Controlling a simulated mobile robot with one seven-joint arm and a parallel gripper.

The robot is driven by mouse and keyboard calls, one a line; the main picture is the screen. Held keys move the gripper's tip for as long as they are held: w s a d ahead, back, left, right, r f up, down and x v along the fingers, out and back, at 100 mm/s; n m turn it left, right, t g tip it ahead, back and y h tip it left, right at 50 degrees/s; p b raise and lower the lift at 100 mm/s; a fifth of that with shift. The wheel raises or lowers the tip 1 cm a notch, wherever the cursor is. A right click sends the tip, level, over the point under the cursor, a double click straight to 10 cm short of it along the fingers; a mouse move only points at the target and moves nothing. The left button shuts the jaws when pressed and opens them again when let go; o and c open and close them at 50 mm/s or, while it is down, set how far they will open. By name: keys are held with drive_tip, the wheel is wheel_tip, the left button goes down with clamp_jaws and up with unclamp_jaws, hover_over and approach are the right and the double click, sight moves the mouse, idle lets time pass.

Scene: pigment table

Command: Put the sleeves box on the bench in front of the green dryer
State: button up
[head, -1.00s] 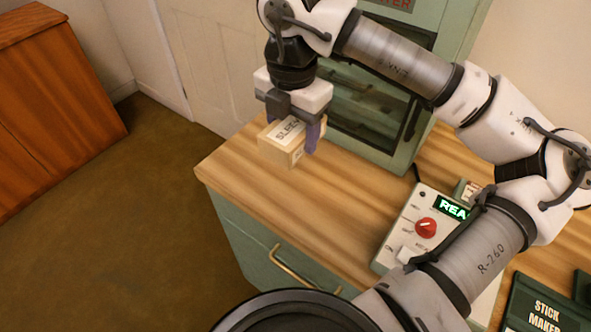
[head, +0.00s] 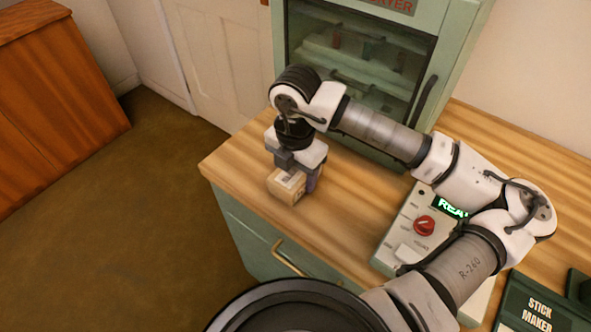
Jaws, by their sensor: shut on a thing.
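The sleeves box (head: 287,187) is a small tan carton with a white label on top. It is at the left part of the wooden bench (head: 345,215), in front of the green dryer (head: 446,60). My gripper (head: 298,180) is shut on the box from above, with a finger showing on its right side. The box is low over the bench top; I cannot tell whether its underside touches the wood. The upper part of the box is partly hidden by my gripper.
A white device with a red knob (head: 424,226) and a lit display stands on the bench to the right. A green stick maker (head: 528,318) is at the lower right. Bare bench lies between box and device. A wooden cabinet (head: 60,105) stands at the far left.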

sight(295, 170)
drive_tip(key=shift+f, duration=0.15)
drive_tip(key=o, duration=1.1)
drive_tip(key=shift+c, duration=0.2)
wheel_tip(295, 170, up, 12)
drive_tip(key=b, duration=0.2)
drive_tip(key=shift+r, duration=0.2)
